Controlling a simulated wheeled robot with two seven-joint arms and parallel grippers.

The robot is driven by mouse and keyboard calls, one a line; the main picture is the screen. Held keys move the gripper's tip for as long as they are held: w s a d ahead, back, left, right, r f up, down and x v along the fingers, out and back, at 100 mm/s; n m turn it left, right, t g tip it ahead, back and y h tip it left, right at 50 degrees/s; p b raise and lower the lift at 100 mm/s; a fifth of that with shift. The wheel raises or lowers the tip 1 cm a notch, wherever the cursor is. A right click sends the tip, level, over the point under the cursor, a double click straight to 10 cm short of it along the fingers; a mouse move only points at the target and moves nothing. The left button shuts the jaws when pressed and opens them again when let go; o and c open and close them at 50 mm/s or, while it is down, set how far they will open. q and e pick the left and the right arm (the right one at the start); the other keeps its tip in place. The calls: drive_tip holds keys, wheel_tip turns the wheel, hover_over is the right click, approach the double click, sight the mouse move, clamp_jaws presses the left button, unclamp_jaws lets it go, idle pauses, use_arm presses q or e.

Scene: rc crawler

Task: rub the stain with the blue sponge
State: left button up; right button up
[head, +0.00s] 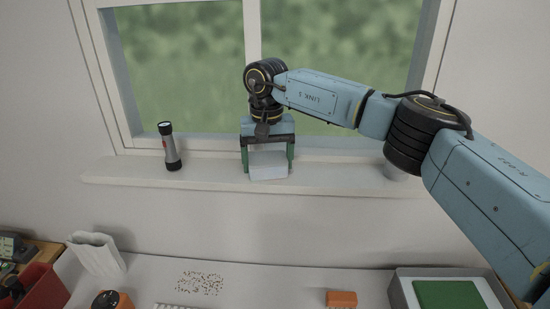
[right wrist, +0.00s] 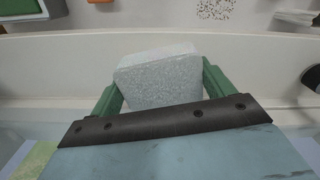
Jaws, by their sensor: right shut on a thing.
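My right gripper (head: 268,160) is at the window sill, its green fingers shut on the two sides of a pale block (head: 268,172). In the right wrist view the block (right wrist: 158,80) is speckled pale grey, sponge-like, and sits between the fingers. It looks grey-white rather than clearly blue, and no other blue sponge shows. I cannot tell whether it touches the sill. The stain is a patch of dark brown specks (head: 200,282) on the white table below; it also shows in the right wrist view (right wrist: 215,9). My left gripper is not in view.
A flashlight (head: 169,147) stands on the window sill (head: 215,177) left of my gripper. On the table are a white vase-like holder (head: 97,256), an orange block (head: 341,299) and a grey tray (head: 397,294) with a green pad (head: 450,295). A red bin (head: 42,287) is at left.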

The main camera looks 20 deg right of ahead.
sight(296, 174)
drive_tip(key=shift+a, duration=0.1)
drive_tip(key=shift+d+f, duration=0.35)
drive_tip(key=shift+d, duration=0.25)
drive_tip(key=shift+s+d+f, duration=0.1)
drive_tip(key=shift+s+d, duration=0.1)
drive_tip(key=shift+d, duration=0.25)
drive_tip(key=shift+s+d+f, duration=0.1)
drive_tip(key=shift+s+d, duration=0.05)
drive_tip(key=shift+d, duration=0.3)
drive_tip(key=shift+s+d, duration=0.45)
drive_tip(key=shift+d, duration=0.45)
drive_tip(key=shift+s+d, duration=0.4)
drive_tip(key=shift+d, duration=0.45)
drive_tip(key=shift+r, duration=0.15)
drive_tip(key=shift+w+d+r, duration=0.1)
drive_tip(key=shift+r, duration=1.4)
drive_tip(key=r, duration=0.2)
drive_tip(key=shift+a+r, duration=0.25)
drive_tip(key=shift+r, duration=0.4)
